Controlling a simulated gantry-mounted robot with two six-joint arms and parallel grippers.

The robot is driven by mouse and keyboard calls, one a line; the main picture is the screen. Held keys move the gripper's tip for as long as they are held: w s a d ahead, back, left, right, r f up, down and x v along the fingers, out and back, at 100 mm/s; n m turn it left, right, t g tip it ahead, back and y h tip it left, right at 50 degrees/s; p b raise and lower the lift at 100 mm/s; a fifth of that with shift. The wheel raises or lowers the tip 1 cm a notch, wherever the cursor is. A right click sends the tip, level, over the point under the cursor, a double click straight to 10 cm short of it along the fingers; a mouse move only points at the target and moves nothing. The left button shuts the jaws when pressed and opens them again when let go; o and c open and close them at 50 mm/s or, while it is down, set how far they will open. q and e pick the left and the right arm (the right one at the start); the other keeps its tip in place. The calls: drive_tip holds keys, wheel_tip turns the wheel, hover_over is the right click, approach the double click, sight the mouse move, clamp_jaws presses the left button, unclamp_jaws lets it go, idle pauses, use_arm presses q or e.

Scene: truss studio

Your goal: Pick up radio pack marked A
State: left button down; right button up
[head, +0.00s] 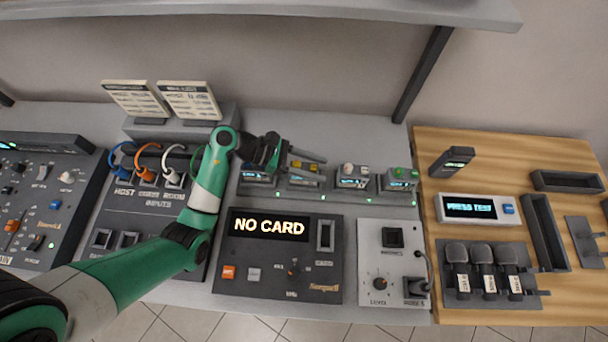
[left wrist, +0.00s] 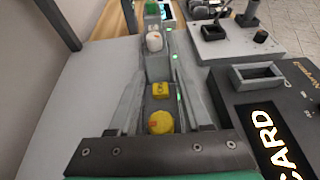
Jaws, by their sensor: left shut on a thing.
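Several small radio packs with lit displays stand in a row of charger slots behind the NO CARD panel. My left gripper (head: 312,170) reaches over the row from the left, its fingers on either side of a yellow-topped radio pack (head: 303,181) and shut on it. In the left wrist view its yellow knob and yellow block (left wrist: 160,120) show between the fingers. A white-topped pack (head: 352,182) and a green-topped pack (head: 400,182) stand to the right. Another pack (head: 258,178) stands at the left end, partly under the gripper. I cannot read any letter on the packs. My right gripper is out of view.
The NO CARD panel (head: 265,275) lies in front of the row, with a grey level box (head: 393,265) to its right. Cabled inputs (head: 148,175) and tilted cards (head: 190,100) are on the left. A shelf (head: 300,8) hangs above. A wooden board (head: 440,150) carries microphones.

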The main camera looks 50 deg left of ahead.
use_arm(q)
drive_tip(key=shift+r, duration=0.1)
drive_tip(key=shift+r+p, duration=0.4)
drive_tip(key=shift+r, duration=0.2)
drive_tip(key=r, duration=0.1)
drive_tip(key=r+p, duration=0.1)
drive_tip(key=r, duration=0.1)
drive_tip(key=shift+s+d, duration=0.15)
drive_tip(key=shift+s, duration=0.1)
drive_tip(key=s+d+r+p, duration=0.5)
drive_tip(key=s+d+r, duration=0.2)
drive_tip(key=s, duration=0.4)
drive_tip(key=shift+d+r, duration=0.3)
drive_tip(key=shift+r, duration=0.55)
